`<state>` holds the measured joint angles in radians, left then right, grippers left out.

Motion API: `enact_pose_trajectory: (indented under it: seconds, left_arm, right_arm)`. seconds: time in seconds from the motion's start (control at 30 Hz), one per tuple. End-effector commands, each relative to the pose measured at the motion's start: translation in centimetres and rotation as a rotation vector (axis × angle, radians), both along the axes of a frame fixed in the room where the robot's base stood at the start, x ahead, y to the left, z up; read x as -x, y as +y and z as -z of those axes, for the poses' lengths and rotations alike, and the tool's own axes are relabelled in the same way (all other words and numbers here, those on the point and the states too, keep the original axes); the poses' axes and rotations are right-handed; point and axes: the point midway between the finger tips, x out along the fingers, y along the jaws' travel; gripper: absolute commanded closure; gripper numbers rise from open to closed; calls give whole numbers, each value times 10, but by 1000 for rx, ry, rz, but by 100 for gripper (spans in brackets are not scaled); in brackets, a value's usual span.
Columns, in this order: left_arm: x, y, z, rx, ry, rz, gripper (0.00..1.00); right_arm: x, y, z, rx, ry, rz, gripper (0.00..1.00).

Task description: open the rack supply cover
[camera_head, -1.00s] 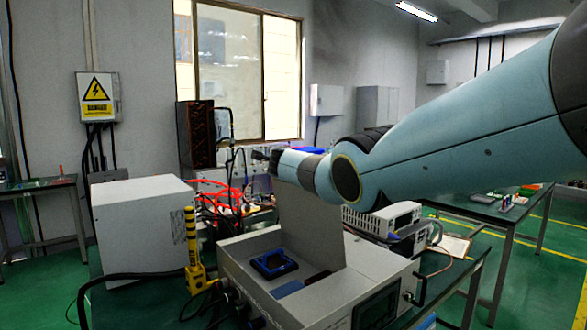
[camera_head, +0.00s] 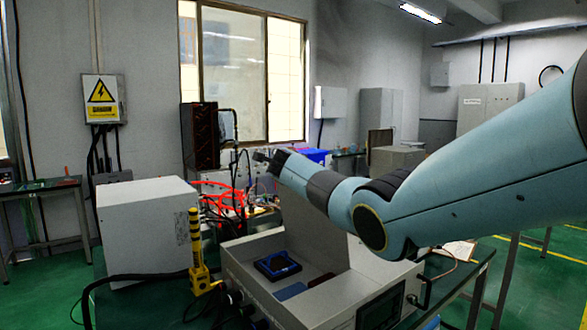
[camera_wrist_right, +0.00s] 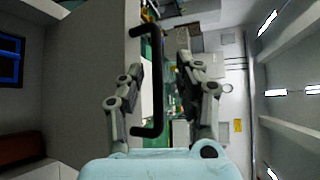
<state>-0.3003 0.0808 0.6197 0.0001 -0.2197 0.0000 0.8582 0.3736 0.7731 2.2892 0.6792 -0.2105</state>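The rack supply (camera_head: 262,309) is a light grey box at the lower middle of the head view. Its flat grey cover (camera_head: 312,232) stands raised, leaving the top compartment exposed. The cover's grey face also shows in the right wrist view (camera_wrist_right: 90,70). A black bar handle (camera_wrist_right: 158,85) sits between the fingers of my right gripper (camera_wrist_right: 160,78), which are spread apart with a gap to the right finger. Contact with the left finger is unclear. My right gripper (camera_head: 264,157) is small and dark above the cover in the head view. My left gripper is out of view.
A white-grey box (camera_head: 145,230) and a yellow post (camera_head: 195,255) stand left. Red cables (camera_head: 232,195) lie behind. My right arm covers the right side.

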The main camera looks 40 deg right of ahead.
Motion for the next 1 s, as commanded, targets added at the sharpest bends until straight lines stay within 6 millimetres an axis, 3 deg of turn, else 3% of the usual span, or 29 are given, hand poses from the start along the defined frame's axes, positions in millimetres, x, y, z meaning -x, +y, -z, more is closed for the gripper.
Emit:
enact_pose_trajectory:
  seconds: [0.5,1.0]
  left_arm:
    - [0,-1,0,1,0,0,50]
    - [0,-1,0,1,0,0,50]
  right_arm:
    - [50,61,-17,-1,1,-4,66]
    - [58,70,-20,-2,2,-3,66]
